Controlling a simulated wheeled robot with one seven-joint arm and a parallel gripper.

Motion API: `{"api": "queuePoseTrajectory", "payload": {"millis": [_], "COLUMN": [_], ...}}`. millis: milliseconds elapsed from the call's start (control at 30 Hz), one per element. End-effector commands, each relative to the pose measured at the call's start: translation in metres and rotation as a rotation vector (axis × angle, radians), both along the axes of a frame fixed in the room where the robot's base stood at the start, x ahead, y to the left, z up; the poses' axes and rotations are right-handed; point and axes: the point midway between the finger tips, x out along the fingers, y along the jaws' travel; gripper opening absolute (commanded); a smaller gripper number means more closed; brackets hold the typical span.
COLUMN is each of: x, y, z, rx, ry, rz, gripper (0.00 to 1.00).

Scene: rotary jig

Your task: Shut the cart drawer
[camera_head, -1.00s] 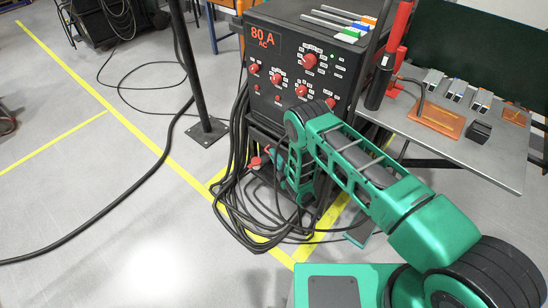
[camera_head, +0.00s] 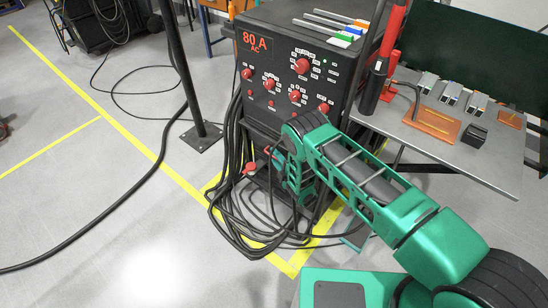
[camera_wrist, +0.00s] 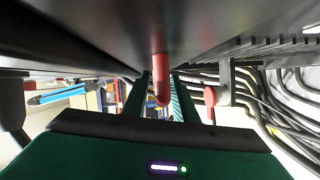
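The cart (camera_head: 285,75) is a black cabinet marked 80 A AC with red knobs. Its drawer is low on the front, mostly hidden by my arm and cables, so how far it stands out cannot be told. My gripper (camera_head: 268,158) is low at the cart's front, beside a red part (camera_head: 250,168). In the wrist view my gripper's two green fingers (camera_wrist: 161,90) are apart, with a red rounded handle (camera_wrist: 161,75) between them. I see no clear contact. A dark surface (camera_wrist: 90,35) hangs close above the fingers.
Black cables (camera_head: 235,215) hang and coil at the cart's front, close to my arm. A post (camera_head: 180,70) stands on the left. A grey table (camera_head: 480,160) with tools is on the right. Open floor (camera_head: 90,220) lies left.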

Motion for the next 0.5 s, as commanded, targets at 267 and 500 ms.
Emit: {"api": "queuePoseTrajectory", "payload": {"millis": [267,500], "x": [0.0005,-0.0025], "y": [0.0014,-0.0002], "z": [0.0021,0.0018], "rx": [0.002,0.002], "ry": [-0.004,-0.003], "rz": [0.002,0.001], "gripper": [0.28,0.28]}}
